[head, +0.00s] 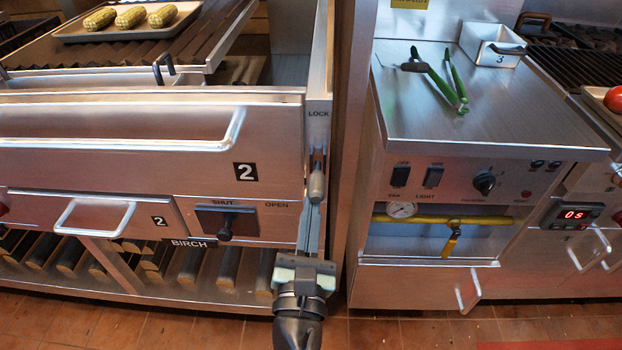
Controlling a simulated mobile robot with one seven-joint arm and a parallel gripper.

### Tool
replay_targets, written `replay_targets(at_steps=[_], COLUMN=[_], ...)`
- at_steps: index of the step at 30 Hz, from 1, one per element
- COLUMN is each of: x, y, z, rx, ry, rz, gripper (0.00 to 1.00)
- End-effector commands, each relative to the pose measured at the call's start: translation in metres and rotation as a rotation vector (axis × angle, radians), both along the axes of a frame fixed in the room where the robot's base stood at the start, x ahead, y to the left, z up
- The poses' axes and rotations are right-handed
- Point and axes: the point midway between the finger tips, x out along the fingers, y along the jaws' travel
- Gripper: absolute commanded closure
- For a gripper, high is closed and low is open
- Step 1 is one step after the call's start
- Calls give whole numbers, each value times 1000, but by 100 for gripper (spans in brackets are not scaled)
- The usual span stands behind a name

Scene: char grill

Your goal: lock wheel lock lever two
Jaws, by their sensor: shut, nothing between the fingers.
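The wheel lock lever (317,182) is a small grey handle on the narrow steel upright at the right end of grill station 2, below the word LOCK (318,114). It hangs roughly upright below that label. My gripper (306,260) is at the bottom centre, below the lever and in front of the same upright. It is shut and holds nothing.
Left of the upright are a drawer front marked 2 (245,172), a SHUT/OPEN knob (226,226) and a drawer handle (95,216). Right of it stands a counter (500,125) with green tongs (440,80), a gauge (402,209) and a yellow valve handle (451,241). Tiled floor lies below.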

Motion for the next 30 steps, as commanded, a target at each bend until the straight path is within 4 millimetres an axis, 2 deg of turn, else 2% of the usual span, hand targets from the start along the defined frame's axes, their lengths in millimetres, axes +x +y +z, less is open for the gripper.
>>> replay_targets(at_steps=[1,25,30], x=[-1,-2,-2], y=[0,1,-1], z=[15,39,41], rx=[-1,2,-2], ry=[21,334,347], rz=[0,2,-2], gripper=[100,100,100])
